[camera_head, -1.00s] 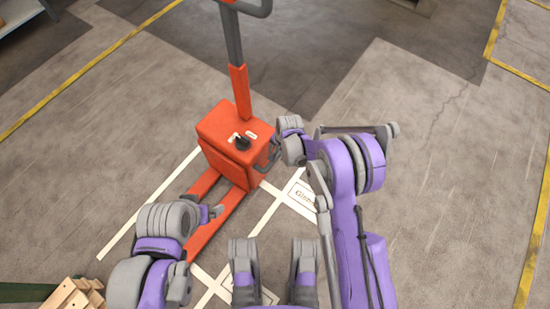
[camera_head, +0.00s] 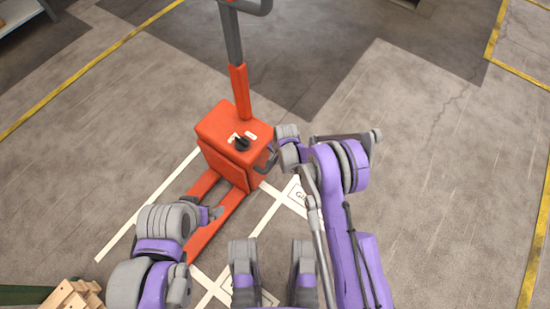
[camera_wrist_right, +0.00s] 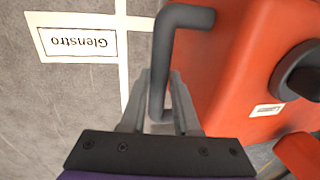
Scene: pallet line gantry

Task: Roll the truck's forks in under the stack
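The orange pallet truck (camera_head: 232,140) stands left of centre in the head view, its tiller rising away from me. Its two forks (camera_head: 214,227) point toward the lower left. My right gripper (camera_head: 274,155) is at the grey side handle of the truck body. In the right wrist view, my right gripper (camera_wrist_right: 158,95) has its fingers on both sides of the handle bar (camera_wrist_right: 162,60), close against it. My left gripper (camera_head: 213,213) hangs over the forks; its opening is too small to tell. Light wooden pieces (camera_head: 72,294), perhaps part of the stack, show at the bottom left edge.
White floor lines (camera_head: 150,207) run along the truck, and a framed floor label (camera_wrist_right: 78,43) lies beside it. Yellow lines (camera_head: 85,72) mark the floor at left and right. A shelf (camera_head: 20,14) stands at the top left. The floor on the right is clear.

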